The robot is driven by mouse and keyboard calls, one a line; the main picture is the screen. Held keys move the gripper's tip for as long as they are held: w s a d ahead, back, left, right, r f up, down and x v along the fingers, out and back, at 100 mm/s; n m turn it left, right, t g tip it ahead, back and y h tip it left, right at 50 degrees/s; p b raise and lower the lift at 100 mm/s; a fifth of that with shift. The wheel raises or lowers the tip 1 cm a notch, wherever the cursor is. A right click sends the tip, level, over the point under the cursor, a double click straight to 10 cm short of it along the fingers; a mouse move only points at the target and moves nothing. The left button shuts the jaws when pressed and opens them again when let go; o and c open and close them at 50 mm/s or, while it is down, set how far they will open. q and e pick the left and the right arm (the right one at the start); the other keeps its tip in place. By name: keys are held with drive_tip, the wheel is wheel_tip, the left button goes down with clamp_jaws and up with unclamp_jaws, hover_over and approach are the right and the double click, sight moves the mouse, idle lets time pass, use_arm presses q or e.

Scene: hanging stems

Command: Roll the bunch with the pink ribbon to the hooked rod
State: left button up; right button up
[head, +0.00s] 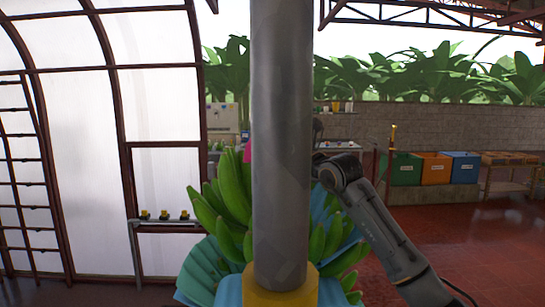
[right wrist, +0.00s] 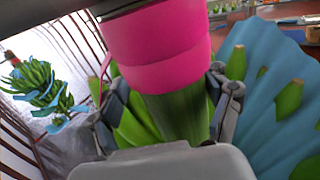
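The bunch (head: 235,190) of green bananas hangs in the middle of the head view, with blue sheets around it. A grey column hides much of it. Its pink ribbon (head: 247,152) shows as a sliver there; in the right wrist view it wraps the thick stem. My right arm comes in from the right and its gripper is hidden behind the column. In the right wrist view my right gripper (right wrist: 169,88) has a finger on each side of the stem, at the ribbon's lower edge, and appears closed on it. My left gripper is out of view. A thin upright rod (head: 389,158) stands at right; no hook is discernible.
Another bunch (right wrist: 38,85) with blue sheets hangs at left in the wrist view. Green (head: 405,170), orange (head: 434,169) and blue (head: 462,168) bins stand at the back right. A small shelf (head: 165,222) is at left. Red floor is open at right.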

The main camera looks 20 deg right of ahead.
drive_tip(key=shift+s+r, duration=0.1)
drive_tip(key=shift+s+d, duration=0.2)
drive_tip(key=shift+s, duration=0.2)
drive_tip(key=v, duration=1.1)
